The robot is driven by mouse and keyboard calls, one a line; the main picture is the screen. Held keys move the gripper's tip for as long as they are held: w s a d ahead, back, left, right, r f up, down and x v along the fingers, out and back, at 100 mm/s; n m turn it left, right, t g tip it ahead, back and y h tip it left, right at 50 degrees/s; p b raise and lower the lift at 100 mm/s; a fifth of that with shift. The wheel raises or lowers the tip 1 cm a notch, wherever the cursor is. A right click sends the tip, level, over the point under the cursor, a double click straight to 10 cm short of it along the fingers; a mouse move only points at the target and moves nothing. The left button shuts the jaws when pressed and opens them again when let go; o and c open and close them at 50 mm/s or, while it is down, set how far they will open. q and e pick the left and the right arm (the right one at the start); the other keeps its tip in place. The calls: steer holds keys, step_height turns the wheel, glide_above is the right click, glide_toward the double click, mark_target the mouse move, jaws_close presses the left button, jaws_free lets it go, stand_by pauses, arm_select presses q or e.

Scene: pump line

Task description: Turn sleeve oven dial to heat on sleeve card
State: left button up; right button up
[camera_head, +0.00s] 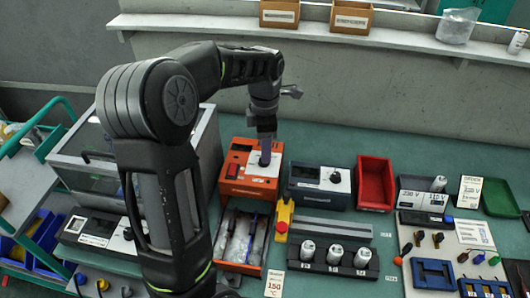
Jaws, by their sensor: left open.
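An orange box (232,186), which looks like the sleeve oven, stands at mid-table with a dark display and a pale dial panel on its top. My left gripper (265,158) points down over that panel, with its fingers at the dial. The gripper is open; the fingers hide most of the dial, so I cannot tell its setting or whether they touch it. A small white card (274,284) reading 150 °C stands at the front edge, below the orange box. My right gripper is not in view.
A dark blue box with a dial (320,187) stands right of the orange box. An orange drawer (241,240) with bagged items lies in front. A yellow and red piece (284,216), a rack of cylinders (333,257) and a red bin (375,184) are nearby.

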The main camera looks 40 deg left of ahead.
arm_select(q)
steer(key=shift+f, duration=1.6)
steer(key=shift+c, duration=0.5)
jaws_close()
